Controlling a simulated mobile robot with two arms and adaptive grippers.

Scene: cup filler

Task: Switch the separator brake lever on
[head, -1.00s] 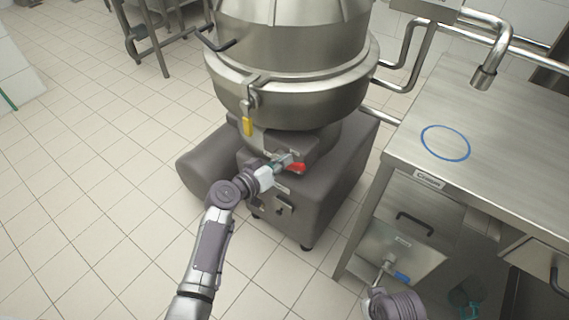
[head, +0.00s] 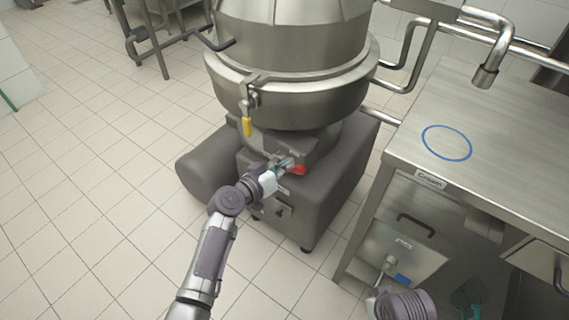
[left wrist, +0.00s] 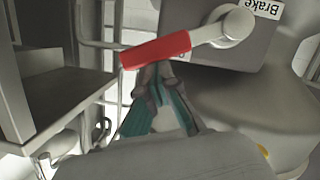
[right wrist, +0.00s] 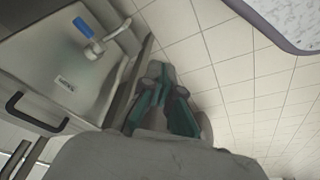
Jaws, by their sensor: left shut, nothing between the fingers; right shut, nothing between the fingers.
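The brake lever has a red handle (head: 298,170) and sits on the dark base of the separator (head: 290,65). In the left wrist view the red handle (left wrist: 156,50) joins a grey arm and round pivot, beside a label reading "Brake" (left wrist: 264,8). My left gripper (head: 281,166) is shut and empty, at the handle's left side in the head view. In the left wrist view its fingertips (left wrist: 153,72) are right at the handle's edge; I cannot tell whether they touch. My right gripper (right wrist: 155,75) is shut and empty, low near the counter's front.
A steel counter (head: 500,140) with a blue ring (head: 446,142) stands at the right. Below it is a panel with a blue-handled valve (head: 402,279). A yellow handle (head: 247,126) hangs on the separator. The tiled floor at the left is clear.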

